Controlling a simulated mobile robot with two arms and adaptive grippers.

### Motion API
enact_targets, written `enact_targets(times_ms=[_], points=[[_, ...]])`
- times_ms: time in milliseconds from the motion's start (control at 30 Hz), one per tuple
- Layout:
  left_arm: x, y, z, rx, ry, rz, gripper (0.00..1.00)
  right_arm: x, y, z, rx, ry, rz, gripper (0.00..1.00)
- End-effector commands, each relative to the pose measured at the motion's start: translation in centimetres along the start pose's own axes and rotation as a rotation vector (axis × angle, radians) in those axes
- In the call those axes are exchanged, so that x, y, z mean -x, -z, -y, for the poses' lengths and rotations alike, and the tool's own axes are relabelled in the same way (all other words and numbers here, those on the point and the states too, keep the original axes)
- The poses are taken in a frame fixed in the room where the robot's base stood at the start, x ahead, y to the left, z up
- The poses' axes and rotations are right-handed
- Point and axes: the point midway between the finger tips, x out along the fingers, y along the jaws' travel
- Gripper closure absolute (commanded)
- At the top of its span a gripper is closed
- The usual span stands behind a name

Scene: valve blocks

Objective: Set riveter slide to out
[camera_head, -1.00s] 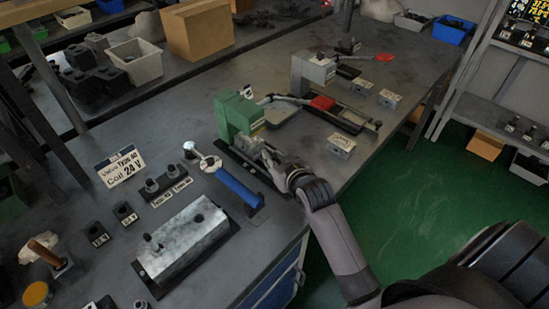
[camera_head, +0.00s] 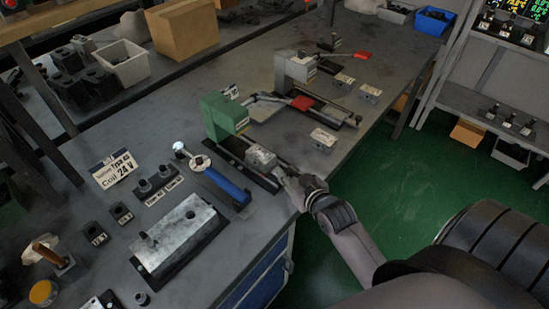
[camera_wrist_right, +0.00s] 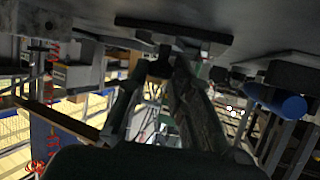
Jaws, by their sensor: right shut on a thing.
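The green riveter (camera_head: 222,117) stands near the front edge of the workbench, on a dark base rail. Its slide, a grey metal block (camera_head: 261,158), sits on the rail in front of the green body, with a gap between them. My right gripper (camera_head: 284,175) is shut at the front end of the slide, near the bench edge. In the right wrist view the two dark fingers (camera_wrist_right: 158,72) close around a small dark part under the bench surface shown upside down. The exact contact is hard to see. My left gripper is not in view.
A blue-handled lever (camera_head: 228,187) lies just left of the slide. A metal block on a black plate (camera_head: 178,236) is in front. Another grey fixture with a red part (camera_head: 303,102) stands behind. Small labelled blocks (camera_head: 323,139) sit at right. Green floor lies beyond the edge.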

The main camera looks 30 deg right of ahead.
Motion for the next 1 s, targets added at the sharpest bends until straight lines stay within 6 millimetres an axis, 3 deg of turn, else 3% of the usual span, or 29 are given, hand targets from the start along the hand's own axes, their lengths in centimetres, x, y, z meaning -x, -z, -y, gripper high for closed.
enact_targets(times_ms=[100,300,833,867,1000], points=[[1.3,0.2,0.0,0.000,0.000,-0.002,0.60,2.1,-0.6,-0.9,0.001,0.000,0.004,1.00],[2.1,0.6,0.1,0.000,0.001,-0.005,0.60,4.0,-1.5,-1.8,0.001,0.001,0.002,1.00],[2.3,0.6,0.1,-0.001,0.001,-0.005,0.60,4.8,-2.1,-2.2,0.000,-0.001,0.002,1.00],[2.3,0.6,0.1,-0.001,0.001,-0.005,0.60,4.8,-2.1,-2.2,0.000,-0.001,0.002,0.78],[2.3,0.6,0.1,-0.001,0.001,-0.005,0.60,4.8,-2.1,-2.2,0.000,-0.001,0.001,0.69]])
